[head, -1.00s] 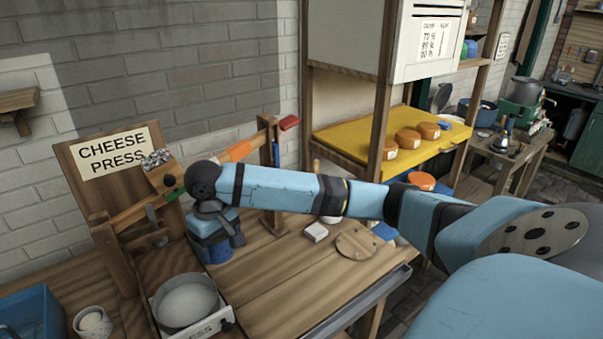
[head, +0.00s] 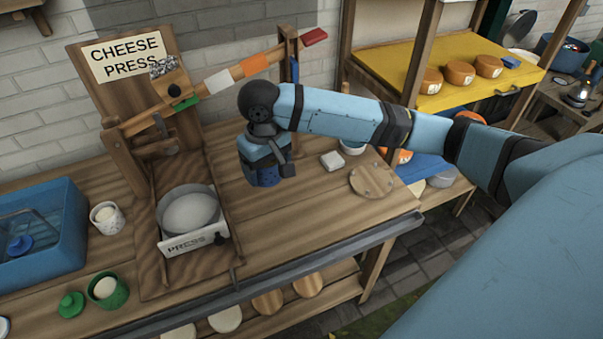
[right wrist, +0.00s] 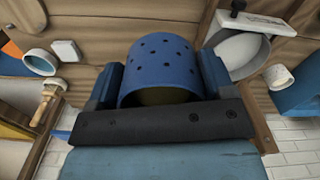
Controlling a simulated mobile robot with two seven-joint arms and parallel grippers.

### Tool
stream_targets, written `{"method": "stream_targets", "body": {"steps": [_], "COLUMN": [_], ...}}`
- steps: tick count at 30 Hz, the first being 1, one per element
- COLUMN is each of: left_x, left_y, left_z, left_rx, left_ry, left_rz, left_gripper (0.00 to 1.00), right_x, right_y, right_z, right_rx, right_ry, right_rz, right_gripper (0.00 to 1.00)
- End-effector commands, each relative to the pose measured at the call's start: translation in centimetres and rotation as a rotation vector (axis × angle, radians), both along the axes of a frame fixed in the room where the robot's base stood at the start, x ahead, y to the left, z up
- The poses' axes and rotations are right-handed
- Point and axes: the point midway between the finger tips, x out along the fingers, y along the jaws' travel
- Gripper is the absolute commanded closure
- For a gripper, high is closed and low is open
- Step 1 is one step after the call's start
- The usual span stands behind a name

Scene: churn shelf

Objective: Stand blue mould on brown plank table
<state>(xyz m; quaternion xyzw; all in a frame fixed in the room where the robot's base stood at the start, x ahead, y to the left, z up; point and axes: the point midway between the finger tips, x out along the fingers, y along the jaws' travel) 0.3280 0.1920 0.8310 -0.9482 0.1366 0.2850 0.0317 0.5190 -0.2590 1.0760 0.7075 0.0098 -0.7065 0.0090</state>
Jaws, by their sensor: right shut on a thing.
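The blue mould (head: 266,177) is a round cup with small dark holes in its side. My right gripper (head: 265,160) is shut on it, coming down from above. In the right wrist view the mould (right wrist: 162,65) sits between the two fingers, with its holed side showing. It is over the brown plank table (head: 300,223), right of the cheese press; I cannot tell whether its base touches the planks. My gripper hides its upper part in the head view. My left gripper is not in view.
The cheese press (head: 150,190) with a grey-rimmed basin stands left of the mould. A small white block (head: 332,160) and a round wooden board (head: 372,181) lie to the right. Planks in front of the mould are clear up to the grey front edge (head: 270,270).

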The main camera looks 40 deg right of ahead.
Motion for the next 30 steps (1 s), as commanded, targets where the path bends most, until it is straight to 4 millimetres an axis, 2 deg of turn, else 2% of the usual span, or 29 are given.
{"method": "stream_targets", "body": {"steps": [5, 8, 18, 21, 30], "left_x": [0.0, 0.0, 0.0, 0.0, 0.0], "left_y": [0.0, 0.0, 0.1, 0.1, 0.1], "left_z": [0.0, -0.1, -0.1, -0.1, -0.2], "left_rx": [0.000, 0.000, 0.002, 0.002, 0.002], "left_ry": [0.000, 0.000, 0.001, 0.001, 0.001], "left_rz": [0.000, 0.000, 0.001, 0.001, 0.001], "left_gripper": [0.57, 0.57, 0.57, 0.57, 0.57], "right_x": [-0.2, -0.3, -0.3, -0.2, -0.2], "right_y": [0.2, 0.2, 0.2, 0.2, 0.2], "right_z": [-0.9, -3.0, -12.0, -14.0, -16.6], "right_rx": [0.000, -0.001, -0.001, 0.000, 0.000], "right_ry": [0.002, 0.005, 0.003, 0.003, 0.001], "right_rz": [0.000, -0.001, 0.000, 0.001, 0.000], "right_gripper": [0.47, 0.47, 0.47, 0.47, 0.47]}}
